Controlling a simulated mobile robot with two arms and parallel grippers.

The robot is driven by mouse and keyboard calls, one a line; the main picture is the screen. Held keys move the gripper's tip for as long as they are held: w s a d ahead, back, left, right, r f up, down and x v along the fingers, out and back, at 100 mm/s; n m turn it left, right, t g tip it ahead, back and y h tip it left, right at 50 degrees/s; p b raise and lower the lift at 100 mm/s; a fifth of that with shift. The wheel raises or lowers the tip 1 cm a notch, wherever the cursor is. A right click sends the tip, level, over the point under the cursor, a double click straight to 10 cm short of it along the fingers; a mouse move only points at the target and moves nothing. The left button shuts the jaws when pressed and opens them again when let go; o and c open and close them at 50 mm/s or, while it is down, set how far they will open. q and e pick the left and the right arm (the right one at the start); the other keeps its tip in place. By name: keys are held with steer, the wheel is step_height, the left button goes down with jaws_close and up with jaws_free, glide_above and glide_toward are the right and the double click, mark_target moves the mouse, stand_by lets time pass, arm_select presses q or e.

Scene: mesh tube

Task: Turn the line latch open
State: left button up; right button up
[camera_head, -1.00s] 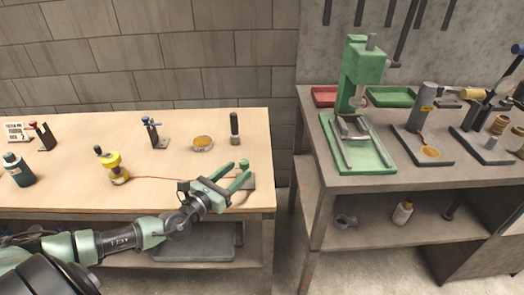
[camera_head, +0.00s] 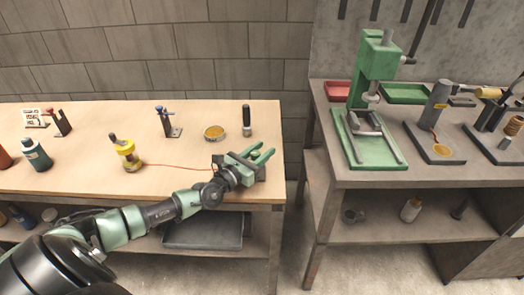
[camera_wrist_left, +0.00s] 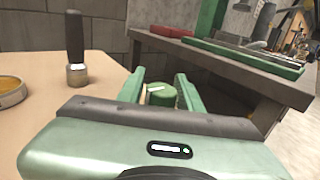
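A green round knob with a pale bar on top (camera_wrist_left: 161,95), apparently the line latch, stands near the right end of the wooden bench. In the head view the knob (camera_head: 255,155) is partly hidden by my left gripper (camera_head: 266,151), above a dark block (camera_head: 261,174). The wrist view shows the open fingers (camera_wrist_left: 158,82) on both sides of the knob, with a visible gap at least on the right. A thin red line (camera_head: 180,167) runs from a yellow spool-like holder (camera_head: 127,157) towards the block. My right gripper is out of view.
On the wooden bench (camera_head: 90,120) a dark-handled tool (camera_head: 246,121) and a round tin (camera_head: 214,132) stand behind the gripper. A blue-topped stand (camera_head: 167,122) is farther left. A gap separates this bench from the grey one (camera_head: 400,185) with a green press (camera_head: 372,75).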

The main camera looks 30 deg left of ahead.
arm_select(q)
jaws_close()
